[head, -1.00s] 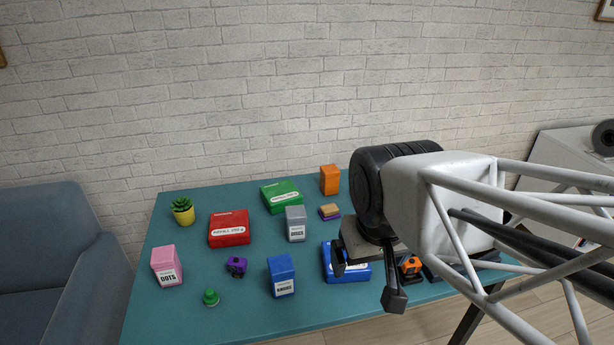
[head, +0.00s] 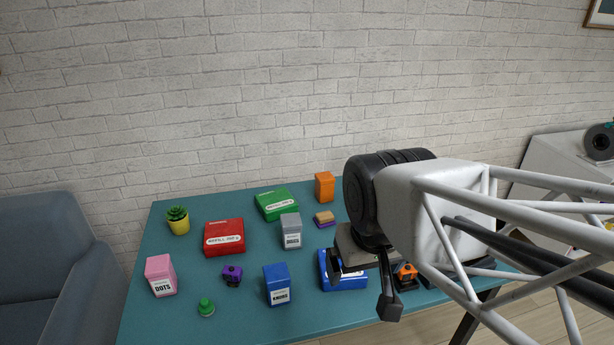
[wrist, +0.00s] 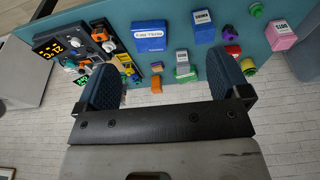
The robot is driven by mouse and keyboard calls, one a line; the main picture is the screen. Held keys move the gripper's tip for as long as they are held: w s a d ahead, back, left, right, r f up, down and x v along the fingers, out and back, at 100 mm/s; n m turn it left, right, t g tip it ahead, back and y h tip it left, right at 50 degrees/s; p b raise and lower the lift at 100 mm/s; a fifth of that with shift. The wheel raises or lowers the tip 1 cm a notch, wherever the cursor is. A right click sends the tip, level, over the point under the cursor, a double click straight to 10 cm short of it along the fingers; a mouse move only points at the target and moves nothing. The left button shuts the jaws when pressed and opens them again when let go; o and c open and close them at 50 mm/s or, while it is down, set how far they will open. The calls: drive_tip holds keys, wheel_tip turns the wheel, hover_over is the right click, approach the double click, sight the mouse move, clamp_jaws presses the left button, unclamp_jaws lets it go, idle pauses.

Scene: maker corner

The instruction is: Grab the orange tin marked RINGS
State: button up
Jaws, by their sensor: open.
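An orange tin (head: 325,186) stands upright at the back of the teal table in the head view, just left of my arm. No label can be read on its visible faces. My gripper (head: 362,290) is open and empty above the front right part of the table, over the blue box, well in front of the tin and to its right. In the wrist view my gripper's (wrist: 165,62) two blue-padded fingers are spread apart with nothing between them.
A sponge-like block (head: 324,219) lies just in front of the tin. A green box (head: 275,204) and a grey tin (head: 291,231) stand to its left. A blue tin (head: 277,285) and blue box (head: 343,272) are nearer the front.

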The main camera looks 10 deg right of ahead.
drive_tip(key=shift+o, duration=0.5)
drive_tip(key=n+g+h, duration=0.3)
drive_tip(key=n+h, duration=0.7)
drive_tip(key=n, duration=0.5)
hover_over(322, 177)
drive_tip(key=s+a, duration=0.5)
drive_tip(key=s, duration=0.8)
wheel_tip(322, 177, down, 12)
drive_tip(key=f, duration=0.1)
drive_tip(key=w+f+n+t+h, duration=0.1)
drive_tip(key=w+f+n+h, duration=0.2)
drive_tip(key=w+f, duration=0.8)
drive_tip(key=shift+w+a+f+n+t, duration=0.15)
drive_tip(key=shift+w+a+n+t, duration=0.2)
drive_tip(key=shift+w+n, duration=0.35)
drive_tip(key=shift+w, duration=0.1)
drive_tip(key=shift+x, duration=1.25)
